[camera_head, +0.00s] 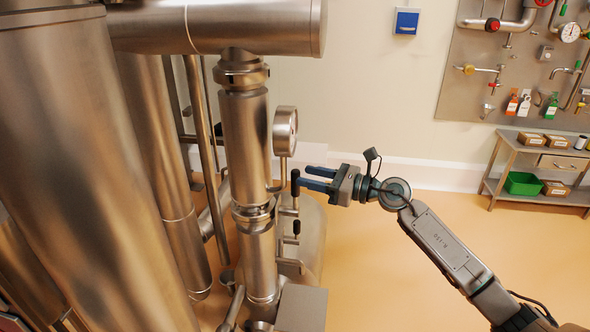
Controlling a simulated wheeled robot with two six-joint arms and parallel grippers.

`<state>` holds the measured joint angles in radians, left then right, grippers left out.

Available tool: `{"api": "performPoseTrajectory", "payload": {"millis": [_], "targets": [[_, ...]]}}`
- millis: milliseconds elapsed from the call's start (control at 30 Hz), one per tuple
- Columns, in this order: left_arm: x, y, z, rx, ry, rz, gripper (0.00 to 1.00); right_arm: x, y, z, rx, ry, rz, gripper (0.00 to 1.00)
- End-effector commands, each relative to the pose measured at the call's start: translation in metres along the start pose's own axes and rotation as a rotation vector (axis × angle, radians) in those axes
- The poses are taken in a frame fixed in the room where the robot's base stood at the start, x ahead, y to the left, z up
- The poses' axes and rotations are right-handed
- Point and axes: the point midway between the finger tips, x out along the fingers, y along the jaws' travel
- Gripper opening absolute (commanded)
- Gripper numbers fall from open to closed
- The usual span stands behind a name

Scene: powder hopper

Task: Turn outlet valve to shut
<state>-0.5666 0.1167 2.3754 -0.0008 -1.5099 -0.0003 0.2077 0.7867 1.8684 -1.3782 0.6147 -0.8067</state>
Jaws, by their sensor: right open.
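My right gripper (304,177) reaches in from the right, level with the middle of the vertical steel pipe (247,140). Its two blue fingers are apart and point left, with nothing seen held between them. An upright black-gripped valve handle (295,183) stands just left of the fingertips, beside the pipe. I cannot tell whether the fingers touch it. A second black-gripped handle (296,228) sits lower on the same side. The frame does not label which handle belongs to the outlet valve. My left gripper is not in view.
A round gauge (285,127) stands above the upper handle. Large steel vessels (85,150) fill the left. A grey box (302,308) is low by the pipe. The orange floor right of the pipes is open. A steel bench (545,165) stands far right.

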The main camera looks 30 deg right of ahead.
Motion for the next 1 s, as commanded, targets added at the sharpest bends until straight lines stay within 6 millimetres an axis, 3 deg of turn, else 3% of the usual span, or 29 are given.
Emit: {"api": "performPoseTrajectory", "payload": {"millis": [333,767,800,1000], "targets": [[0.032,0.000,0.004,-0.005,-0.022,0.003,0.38,0.038,0.000,0.001,0.002,-0.003,0.000,0.42],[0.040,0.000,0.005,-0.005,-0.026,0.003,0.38,0.046,0.000,0.000,0.001,0.001,0.000,0.42],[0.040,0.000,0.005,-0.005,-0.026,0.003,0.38,0.046,0.000,0.000,0.001,0.001,0.000,0.40],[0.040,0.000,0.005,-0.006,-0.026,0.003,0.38,0.046,0.000,0.000,0.001,0.001,0.000,0.01]]}}
